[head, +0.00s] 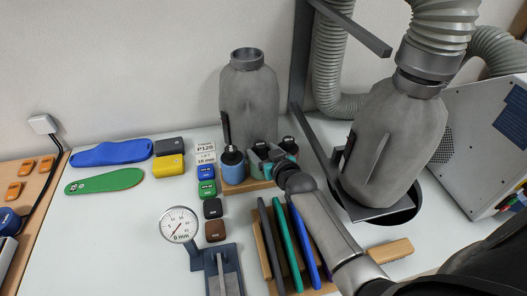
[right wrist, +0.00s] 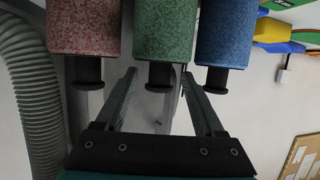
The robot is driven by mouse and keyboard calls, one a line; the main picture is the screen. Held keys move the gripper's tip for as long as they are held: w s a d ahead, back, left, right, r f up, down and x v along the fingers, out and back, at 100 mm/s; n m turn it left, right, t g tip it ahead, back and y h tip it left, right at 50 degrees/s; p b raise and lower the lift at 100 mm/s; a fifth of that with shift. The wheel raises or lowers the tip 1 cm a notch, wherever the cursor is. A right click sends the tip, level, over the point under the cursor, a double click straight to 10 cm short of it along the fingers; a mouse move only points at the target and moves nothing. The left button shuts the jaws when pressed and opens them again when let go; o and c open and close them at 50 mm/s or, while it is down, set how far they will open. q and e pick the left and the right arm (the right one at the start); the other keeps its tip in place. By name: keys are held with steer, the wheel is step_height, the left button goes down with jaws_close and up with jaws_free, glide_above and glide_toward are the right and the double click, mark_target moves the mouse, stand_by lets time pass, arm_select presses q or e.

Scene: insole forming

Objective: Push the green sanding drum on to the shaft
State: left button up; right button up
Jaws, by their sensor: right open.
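The green speckled sanding drum (right wrist: 165,30) is the middle one of three drums in the right wrist view, with a black end piece pointing at my gripper. My right gripper (right wrist: 159,76) is open. Its two fingers reach toward the green drum, one on each side of the black end piece, and no clear grip shows. In the head view my right gripper (head: 268,157) is at the wooden drum rack (head: 248,186) and largely hides the green drum. A shaft for the drum cannot be made out. My left gripper is not in view.
A red drum (right wrist: 83,27) and a blue drum (right wrist: 226,33) stand close on either side. A grey bottle-shaped form (head: 248,105) stands behind the rack.

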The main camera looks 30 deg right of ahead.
jaws_close()
stand_by(0.4)
steer(key=shift+r, duration=0.1)
